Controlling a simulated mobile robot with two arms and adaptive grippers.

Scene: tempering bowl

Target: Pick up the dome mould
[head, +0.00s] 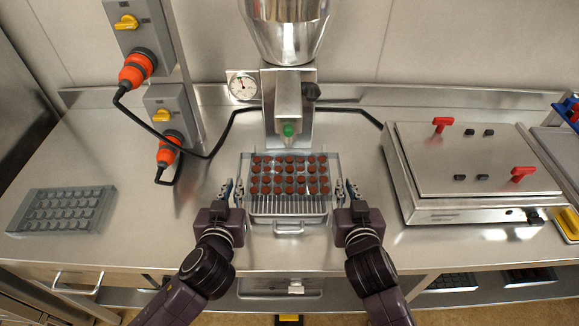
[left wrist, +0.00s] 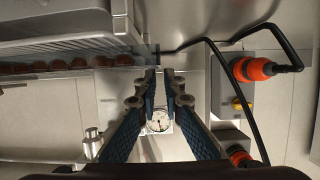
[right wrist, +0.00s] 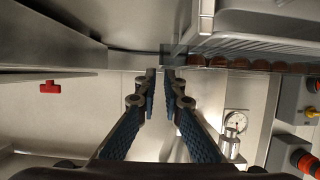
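A clear dome mould (head: 247,187) with rows of brown filled cavities sits level on the wire rack under the machine's spout in the head view. Its edge and brown fillings (left wrist: 62,65) show in the left wrist view, and brown fillings (right wrist: 262,65) in the right wrist view. My left gripper (head: 232,186) is at the mould's left side, fingers apart and empty. My right gripper (head: 347,187) is at its right side, also open. Both point forward, with the mould's edge close to the fingertips. I cannot tell whether they touch it.
Another mould (head: 62,210), grey with empty cavities, lies on the counter at far left. The tempering machine (head: 289,105) stands behind the filled mould. A metal box with red handles (head: 470,165) stands on the right. Black cables with orange plugs (head: 137,69) run behind left. Counter between is clear.

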